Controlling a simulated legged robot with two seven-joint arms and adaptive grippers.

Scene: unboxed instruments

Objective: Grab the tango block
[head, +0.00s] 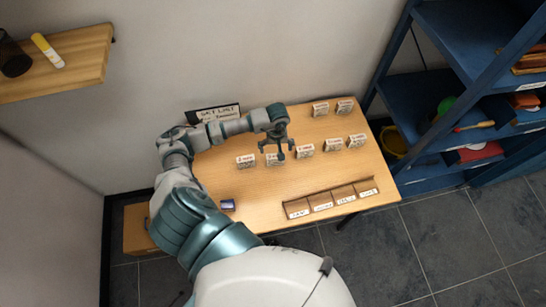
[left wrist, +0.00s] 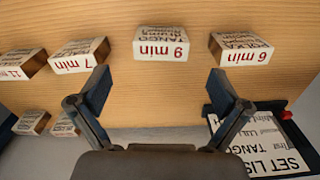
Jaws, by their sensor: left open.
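The tango block (left wrist: 161,43) is a small wooden block with a white label reading "9 min" and "TANGO". It lies on the wooden table at the top middle of the left wrist view. In the head view the same block (head: 272,161) is partly hidden behind my gripper. My left gripper (head: 276,150) is open and empty above the table. In the left wrist view its fingers (left wrist: 161,90) are spread, with the tango block ahead of the gap between them and not held. My right gripper is not in view.
A "6 min" polka block (left wrist: 241,48) and a "7 min" block (left wrist: 80,54) flank it. Several more blocks stand farther right and back. A set list sign (head: 213,113) stands at the back left. A wooden slotted tray (head: 331,199) lies along the front edge.

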